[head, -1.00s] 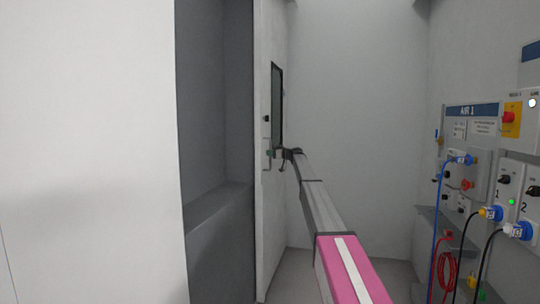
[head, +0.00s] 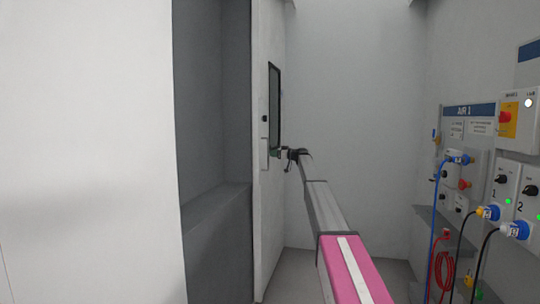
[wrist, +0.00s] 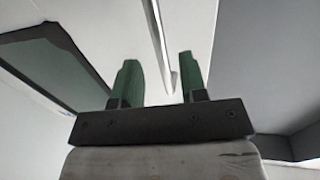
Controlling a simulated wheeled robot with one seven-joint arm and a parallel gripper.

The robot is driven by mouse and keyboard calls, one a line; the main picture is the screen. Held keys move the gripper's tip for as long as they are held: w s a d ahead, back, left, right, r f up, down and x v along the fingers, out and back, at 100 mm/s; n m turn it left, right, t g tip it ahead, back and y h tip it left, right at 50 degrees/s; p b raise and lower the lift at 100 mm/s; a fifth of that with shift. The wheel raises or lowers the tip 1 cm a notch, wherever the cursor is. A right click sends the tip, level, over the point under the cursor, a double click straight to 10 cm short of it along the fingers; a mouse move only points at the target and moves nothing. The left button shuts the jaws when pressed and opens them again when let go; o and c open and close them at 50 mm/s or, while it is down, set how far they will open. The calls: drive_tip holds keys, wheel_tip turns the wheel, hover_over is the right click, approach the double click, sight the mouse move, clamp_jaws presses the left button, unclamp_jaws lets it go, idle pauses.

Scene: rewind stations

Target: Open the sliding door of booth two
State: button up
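The door (head: 261,210) is a pale panel seen at a steep angle in the head view, with a dark-framed window (head: 274,105) and a slim upright bar handle (head: 265,154). My gripper (head: 276,152) is at handle height, just right of the handle. In the wrist view, my gripper (wrist: 160,72) is open, its two green fingers apart. The handle (wrist: 159,35) runs between them in the picture, with gaps on both sides and no clear contact. The window also shows in the wrist view (wrist: 52,65) at left.
A dark grey recess (head: 215,120) with a ledge lies left of the door, beside a large white wall (head: 90,150). At right, a service panel (head: 465,155) labelled AIR 1 has plugs, a blue cable and a red hose (head: 440,270). Floor shows beyond my arm.

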drive_tip(key=v, duration=0.6)
drive_tip(key=shift+s, duration=0.1)
drive_tip(key=s+a+f+m+g+h, duration=0.2)
drive_tip(key=s+a+f+m+h, duration=0.15)
drive_tip(key=s+f, duration=1.4)
drive_tip(key=s+a+f+m+g+h, duration=0.3)
drive_tip(key=s+a+f+h, duration=0.1)
drive_tip(key=s+f, duration=1.3)
drive_tip(key=s+d+f+m+g+h, duration=0.1)
drive_tip(key=s+f, duration=0.4)
drive_tip(key=s, duration=0.8)
drive_tip(key=s+d+f+m+g+h, duration=0.1)
drive_tip(key=s+f+h, duration=0.3)
drive_tip(key=s, duration=0.9)
drive_tip(key=s+d+f+m+g+h, duration=0.2)
drive_tip(key=s+f, duration=0.6)
drive_tip(key=s, duration=0.4)
drive_tip(key=shift+s+d+f+m+h, duration=0.15)
drive_tip(key=shift+s+d+m+h, duration=0.1)
drive_tip(key=shift+s+m+h, duration=0.3)
